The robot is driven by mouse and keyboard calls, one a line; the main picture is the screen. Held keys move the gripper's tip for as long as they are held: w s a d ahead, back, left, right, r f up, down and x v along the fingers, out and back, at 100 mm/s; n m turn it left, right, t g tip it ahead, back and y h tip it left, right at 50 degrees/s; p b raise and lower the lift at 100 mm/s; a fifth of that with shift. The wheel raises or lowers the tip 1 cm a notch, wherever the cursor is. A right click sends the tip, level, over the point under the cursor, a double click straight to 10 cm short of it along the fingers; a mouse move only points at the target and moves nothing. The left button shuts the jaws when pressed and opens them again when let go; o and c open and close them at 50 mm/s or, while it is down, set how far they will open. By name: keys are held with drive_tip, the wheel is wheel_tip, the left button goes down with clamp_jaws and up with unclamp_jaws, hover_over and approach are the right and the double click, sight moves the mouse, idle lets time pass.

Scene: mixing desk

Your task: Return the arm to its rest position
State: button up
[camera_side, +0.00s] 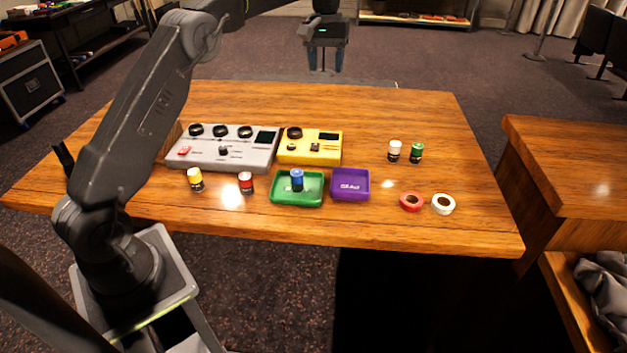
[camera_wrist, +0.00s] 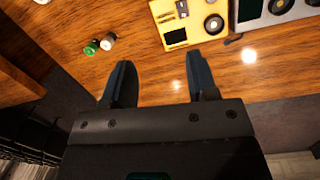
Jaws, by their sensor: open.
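My gripper (camera_side: 325,58) is at the top of the side view, raised above the far edge of the wooden table (camera_side: 420,110). Its two fingers point down, apart, with nothing between them. In the wrist view my gripper (camera_wrist: 158,82) also shows open and empty, with bare table beyond the fingertips. My arm comes in from the left of the side view, with its base in front of the table.
On the table are a grey mixer (camera_side: 222,155), a yellow device (camera_side: 310,152), a green tray (camera_side: 283,199) holding a blue battery-like cylinder (camera_side: 297,180), an empty-looking purple tray (camera_side: 350,185), several small cylinders, a red tape roll (camera_side: 411,202) and a white one (camera_side: 443,204).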

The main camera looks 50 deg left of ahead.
drive_tip(key=s+d+r+m+t+y, duration=0.1)
drive_tip(key=s+d+r+m+t, duration=0.1)
drive_tip(key=s+d+r, duration=0.4)
drive_tip(key=s+d+r+m+t, duration=0.1)
drive_tip(key=s+d+r, duration=0.3)
drive_tip(key=s, duration=0.5)
drive_tip(key=s+d+f+m+t, duration=0.1)
drive_tip(key=s+d+f+m, duration=0.1)
drive_tip(key=s+f, duration=0.3)
drive_tip(key=s+d+f+m+t, duration=0.2)
drive_tip(key=s+d+f, duration=0.2)
drive_tip(key=s, duration=1)
drive_tip(key=shift+s+f, duration=0.25)
drive_tip(key=shift+f, duration=0.15)
drive_tip(key=shift+d, duration=0.1)
